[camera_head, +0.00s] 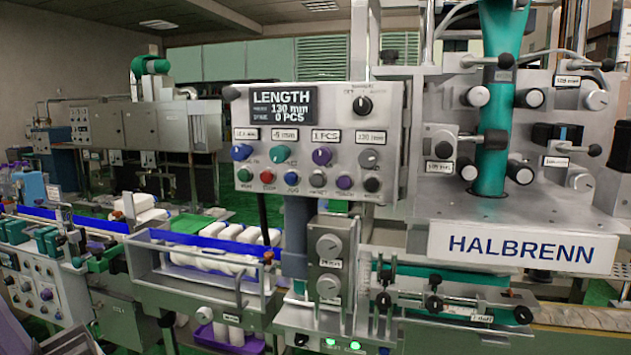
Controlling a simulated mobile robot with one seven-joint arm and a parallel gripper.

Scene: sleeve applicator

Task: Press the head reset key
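The control panel (335,108) of the sleeve machine stands in the middle of the view, with a display (284,106) reading LENGTH, 130 mm and 0 PCS. Its lowest row holds a green key (245,175), a red key (268,177), a blue key (291,179), a grey key (317,180), a purple key (344,183) and a black key (372,185). Their small labels are too blurred for me to tell which is the head reset key. No key is visibly covered. My gripper is not in view.
Above the keys are coloured knobs (322,155) and a black selector (362,104). A guarded conveyor (200,300) with white bottles lies below left. The HALBRENN head (525,248) with a teal sleeve stands right. The space before the panel looks clear.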

